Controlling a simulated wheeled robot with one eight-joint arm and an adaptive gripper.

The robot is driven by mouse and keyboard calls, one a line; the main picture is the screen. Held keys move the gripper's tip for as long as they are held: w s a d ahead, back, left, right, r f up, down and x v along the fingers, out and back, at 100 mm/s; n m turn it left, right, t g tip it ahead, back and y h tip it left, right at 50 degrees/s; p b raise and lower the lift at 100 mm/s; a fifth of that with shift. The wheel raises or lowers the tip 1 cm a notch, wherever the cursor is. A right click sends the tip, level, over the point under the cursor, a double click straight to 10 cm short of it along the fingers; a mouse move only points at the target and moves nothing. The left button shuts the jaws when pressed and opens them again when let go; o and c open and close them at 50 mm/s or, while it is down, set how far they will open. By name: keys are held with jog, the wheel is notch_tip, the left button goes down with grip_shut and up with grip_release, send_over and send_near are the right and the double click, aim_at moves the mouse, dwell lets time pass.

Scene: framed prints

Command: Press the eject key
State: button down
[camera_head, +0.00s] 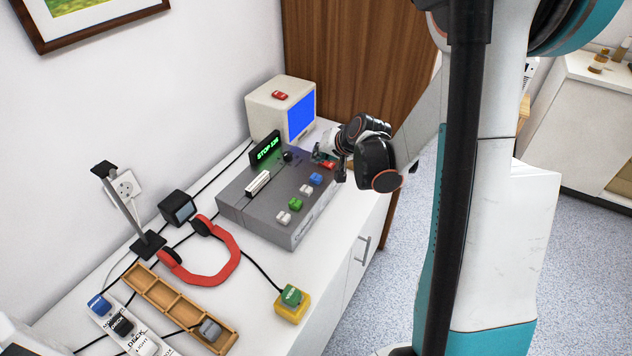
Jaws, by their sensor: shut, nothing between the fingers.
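A grey deck (246,209) stands on the white cabinet, with a row of coloured keys on its top. From near to far these are a white key (283,217), a green key (295,204), another white key (306,189), a blue key (315,179) and a red key (328,164). The key labels are too small to read, so I cannot tell which one is eject. My gripper (321,157) is shut and empty at the far end of the row, close by the red key and partly over it. I cannot tell whether it touches the key.
A small display (266,149) with green text and a beige monitor (285,110) stand behind. Red headphones (228,265), a black stand (148,244), a yellow box with a green button (291,301), a wooden tray (160,290) and a switch strip (127,327) lie nearer. Cables cross the cabinet top.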

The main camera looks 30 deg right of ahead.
aim_at(319, 175)
jog(key=shift+f+b, duration=1.35)
jog(key=shift+f, duration=0.7)
jog(key=shift+f+b, duration=0.4)
jog(key=shift+f+b, duration=0.75)
jog(key=shift+f, duration=0.05)
dwell(0.8)
jog(key=shift+r, duration=0.2)
jog(key=shift+r+p, duration=0.9)
jog(key=shift+r, duration=0.2)
jog(key=shift+r+p, duration=1.8)
jog(key=shift+r, duration=0.75)
